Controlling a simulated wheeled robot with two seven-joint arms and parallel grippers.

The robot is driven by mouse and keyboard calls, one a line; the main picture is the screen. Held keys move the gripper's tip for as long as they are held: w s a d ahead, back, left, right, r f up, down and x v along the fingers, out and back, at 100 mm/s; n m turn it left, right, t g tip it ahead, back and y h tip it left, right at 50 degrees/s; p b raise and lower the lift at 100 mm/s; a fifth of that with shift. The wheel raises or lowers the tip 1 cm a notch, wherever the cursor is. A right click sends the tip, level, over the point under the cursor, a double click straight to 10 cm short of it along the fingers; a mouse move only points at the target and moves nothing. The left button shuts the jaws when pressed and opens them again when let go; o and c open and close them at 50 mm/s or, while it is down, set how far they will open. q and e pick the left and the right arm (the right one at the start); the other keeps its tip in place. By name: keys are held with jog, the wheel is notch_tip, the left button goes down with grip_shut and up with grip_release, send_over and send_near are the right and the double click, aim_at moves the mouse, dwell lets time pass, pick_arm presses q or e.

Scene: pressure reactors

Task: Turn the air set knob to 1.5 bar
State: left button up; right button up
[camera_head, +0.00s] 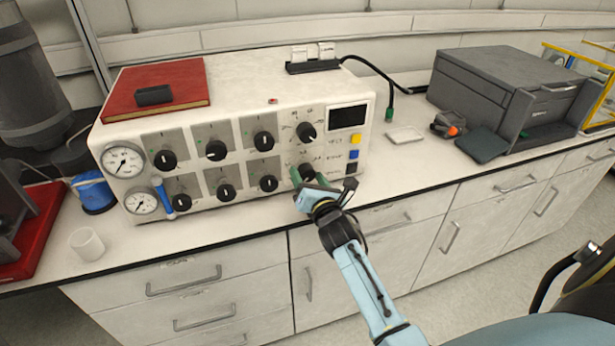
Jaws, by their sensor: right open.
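A white control box (232,125) stands on the bench, with two rows of black knobs and two round gauges (123,160) at its left end. My right gripper (309,175) reaches up to the lower right part of the front panel. Its green fingertips are open around or just in front of a dark knob (307,170), which they partly hide; I cannot tell whether they touch it. Another black knob (306,132) sits above it, left of a dark display (347,117). The labels and gauge readings are too small to read. My left gripper is not in view.
A red book (185,83) with a black item lies on the box. A blue pen-like item (164,199) leans by the lower gauge. A white cup (86,243) and blue container (93,192) stand at left. A grey case (500,90) stands at right. Drawers line the bench below.

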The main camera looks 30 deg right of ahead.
jog(key=shift+w+d, duration=0.1)
jog(key=shift+w, duration=0.45)
jog(key=c, duration=1)
